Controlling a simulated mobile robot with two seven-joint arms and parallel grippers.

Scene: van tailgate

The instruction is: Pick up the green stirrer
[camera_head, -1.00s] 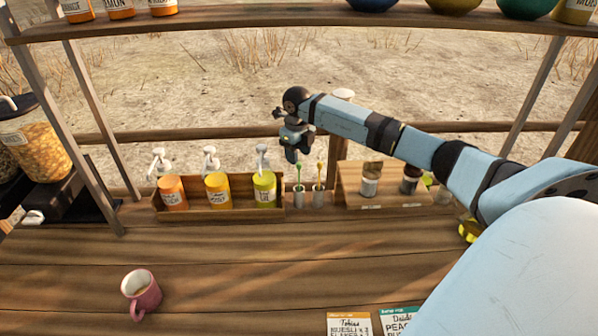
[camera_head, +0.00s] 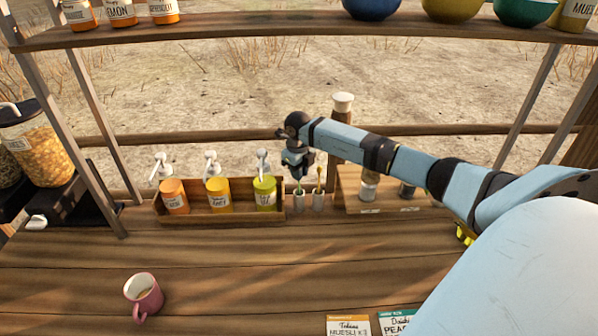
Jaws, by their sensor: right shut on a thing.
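The green stirrer (camera_head: 299,187) stands upright in a small pale holder (camera_head: 299,203) at the back of the counter, just right of the bottle rack. My right gripper (camera_head: 298,177) points down over it and is shut on its upper end; the fingers hide that end. A yellow stirrer (camera_head: 319,178) stands in a like holder (camera_head: 318,202) close on the right, apart from the green one. My left gripper is not in view.
A wooden rack (camera_head: 232,213) with orange, yellow and green pump bottles is close on the left. A wooden stand (camera_head: 385,208) with small jars is on the right. The middle of the counter is clear.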

